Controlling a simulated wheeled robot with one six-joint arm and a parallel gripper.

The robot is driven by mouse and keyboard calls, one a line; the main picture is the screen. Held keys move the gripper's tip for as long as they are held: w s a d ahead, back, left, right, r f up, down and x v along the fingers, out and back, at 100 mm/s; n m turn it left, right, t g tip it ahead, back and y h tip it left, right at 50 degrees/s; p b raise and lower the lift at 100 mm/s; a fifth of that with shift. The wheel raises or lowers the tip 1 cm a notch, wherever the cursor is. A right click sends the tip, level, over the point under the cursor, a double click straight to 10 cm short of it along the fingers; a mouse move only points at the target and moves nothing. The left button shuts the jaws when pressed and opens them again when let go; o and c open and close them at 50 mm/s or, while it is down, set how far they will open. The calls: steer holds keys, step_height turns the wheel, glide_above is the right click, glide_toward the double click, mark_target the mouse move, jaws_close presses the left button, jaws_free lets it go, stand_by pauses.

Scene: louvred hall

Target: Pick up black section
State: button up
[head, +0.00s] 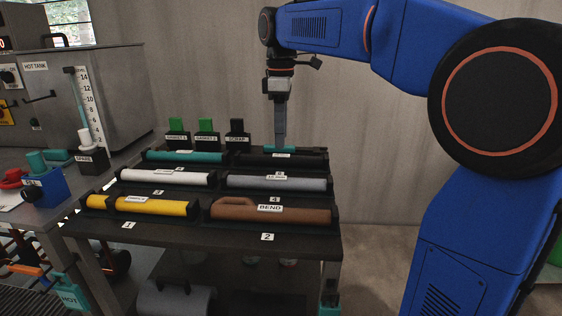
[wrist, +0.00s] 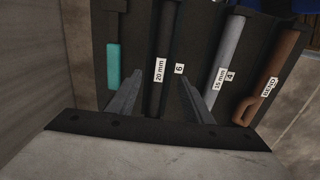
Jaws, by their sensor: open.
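The black section (head: 298,162) lies in the back right slot of the dark rack, behind the grey section. In the wrist view the black section (wrist: 168,45) runs up the middle of the picture beside labels reading "20 mm" and "6". My gripper (head: 280,143) points down over the back right of the rack and partly hides that area in the head view. In the wrist view my gripper (wrist: 160,82) is open and empty, one finger on each side of the black section. I cannot tell how far above it the fingertips are.
A grey section (head: 270,182) and a brown bent section (head: 280,214) lie in front. Teal (head: 190,157), white (head: 165,177) and yellow (head: 150,206) sections fill the left column. A teal-handled item (wrist: 113,65) lies beside the black section. Upright blocks (head: 206,133) stand behind.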

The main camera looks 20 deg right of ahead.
mark_target(281, 156)
steer(key=shift+f, duration=3.3)
jaws_close()
